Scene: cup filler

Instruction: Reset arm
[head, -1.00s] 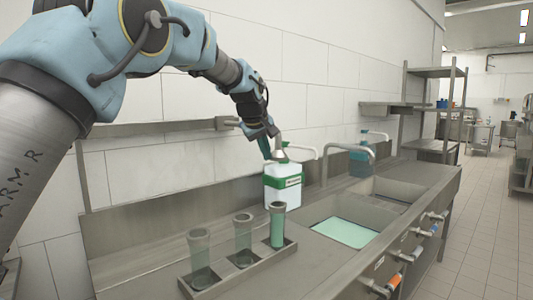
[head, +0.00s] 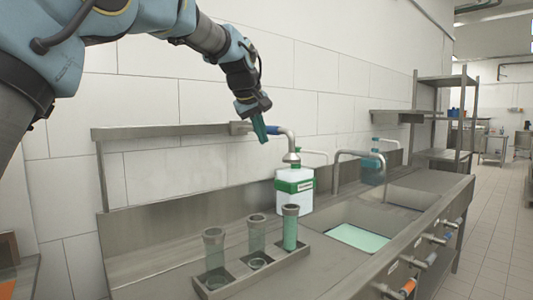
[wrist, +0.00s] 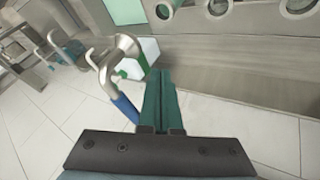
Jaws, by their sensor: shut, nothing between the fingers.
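My gripper (head: 260,128) hangs from my blue arm in the air above the counter, in front of the wall shelf and up and left of the white bottle. Its green fingers are shut with nothing between them, and they also show shut in the wrist view (wrist: 160,100). The white bottle (head: 294,190) with a green band stands on the counter under a metal spout (head: 290,148). The spout also shows in the wrist view (wrist: 122,55), left of the fingers.
A metal rack (head: 250,280) holds three clear cups; the right cup (head: 290,228) has green liquid, while the left cup (head: 214,250) and middle cup (head: 257,236) look empty. A sink (head: 345,220) with green liquid and a tap (head: 350,154) lie to the right. A blue bottle (head: 373,168) stands farther back.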

